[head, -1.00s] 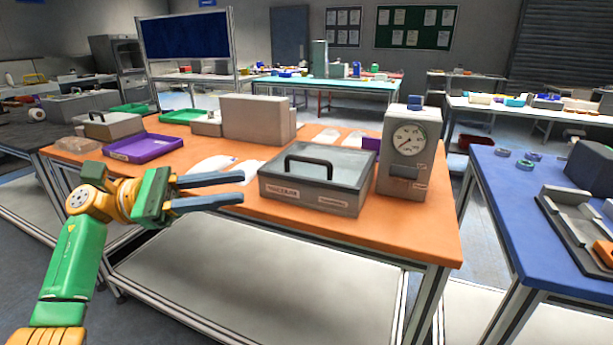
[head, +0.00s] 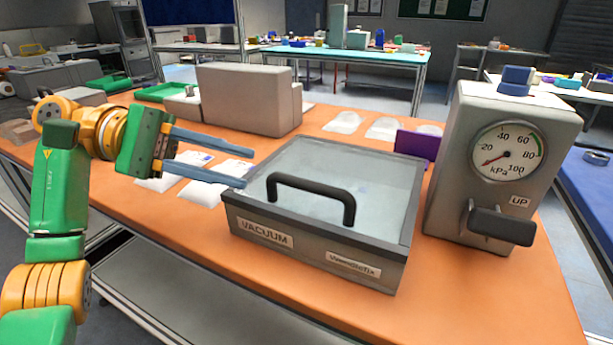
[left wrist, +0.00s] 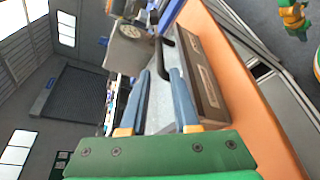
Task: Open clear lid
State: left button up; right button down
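A grey vacuum box with a clear lid (head: 345,170) sits on the orange table, its lid closed. A black arched handle (head: 312,190) stands on the lid near its front edge. In the left wrist view the handle (left wrist: 164,55) lies just beyond the fingers, and the box (left wrist: 200,75) is beyond them too. My left gripper (head: 250,168) is open and empty, its two blue-grey fingers pointing right at the box's left edge, apart from the handle. My right gripper is not in view.
A pressure gauge unit (head: 510,150) with a lever stands right of the box. Clear bags (head: 205,185) lie left of it on the orange table (head: 180,232). A grey block (head: 245,98) stands behind. A purple piece (head: 415,146) is near the gauge.

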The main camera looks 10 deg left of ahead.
aim_at(284, 180)
pick_arm(q)
jog(key=x, duration=0.9)
jog(key=shift+s+d, duration=0.15)
jog(key=shift+d, duration=0.05)
grip_shut()
dwell(1.0)
